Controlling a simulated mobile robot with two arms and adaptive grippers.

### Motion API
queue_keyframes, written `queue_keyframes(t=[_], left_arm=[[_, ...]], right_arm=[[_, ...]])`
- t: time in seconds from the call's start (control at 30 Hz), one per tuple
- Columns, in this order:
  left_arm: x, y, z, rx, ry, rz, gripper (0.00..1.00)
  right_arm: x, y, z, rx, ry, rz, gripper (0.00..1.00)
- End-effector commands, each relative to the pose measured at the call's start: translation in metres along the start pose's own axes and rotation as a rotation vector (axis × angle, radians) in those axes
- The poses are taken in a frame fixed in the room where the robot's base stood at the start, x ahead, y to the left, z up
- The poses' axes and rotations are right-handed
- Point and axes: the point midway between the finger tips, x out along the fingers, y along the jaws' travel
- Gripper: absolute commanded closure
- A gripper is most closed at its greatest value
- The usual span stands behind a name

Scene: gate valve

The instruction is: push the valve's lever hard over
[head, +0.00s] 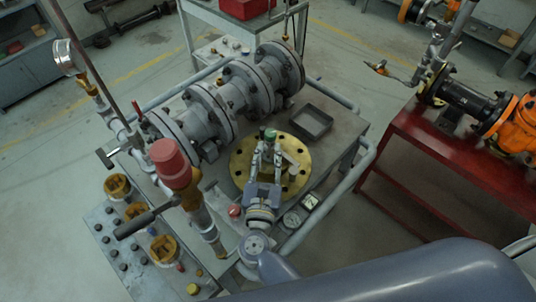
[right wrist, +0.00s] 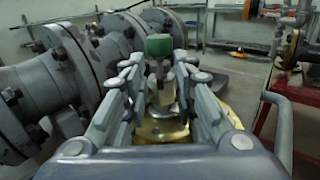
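My right gripper (head: 267,150) reaches over a round brass flange (head: 243,168) on the grey bench. Its two fingers are apart in the right wrist view (right wrist: 158,68), with a gap between them. A green-topped part (right wrist: 159,45) stands at the far end of that gap; its green top also shows in the head view (head: 270,134). I cannot tell whether the fingers touch it. A pale bar (head: 291,158) lies beside the fingers, partly hidden. A black-handled lever (head: 145,220) sticks out to the left below a red cap (head: 169,156), clear of the gripper. My left gripper is not in view.
Large grey flanged pipework (head: 209,111) runs along the bench left of the gripper. A dark square tray (head: 311,122) lies behind it to the right. Gauges (head: 292,219) sit near my right wrist. A red bench (head: 420,150) stands apart at right, with floor between.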

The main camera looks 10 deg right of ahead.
Motion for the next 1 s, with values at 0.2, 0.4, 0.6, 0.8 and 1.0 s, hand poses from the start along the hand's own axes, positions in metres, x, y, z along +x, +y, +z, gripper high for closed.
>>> queue_keyframes(t=[0.2,0.4,0.6,0.8,1.0], left_arm=[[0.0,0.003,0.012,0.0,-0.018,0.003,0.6],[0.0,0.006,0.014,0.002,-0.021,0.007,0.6],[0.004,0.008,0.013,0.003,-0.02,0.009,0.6],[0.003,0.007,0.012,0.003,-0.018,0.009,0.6],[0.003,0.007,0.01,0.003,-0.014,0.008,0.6]], right_arm=[[0.0,0.0,0.0,0.0,0.0,0.0,1.0],[0.0,-0.001,0.0,-0.001,0.0,0.003,1.0],[0.0,-0.004,-0.001,-0.002,0.0,0.056,1.0],[0.0,-0.004,0.0,-0.001,0.0,0.068,1.0],[0.0,-0.004,0.0,-0.001,0.0,0.068,0.74]])
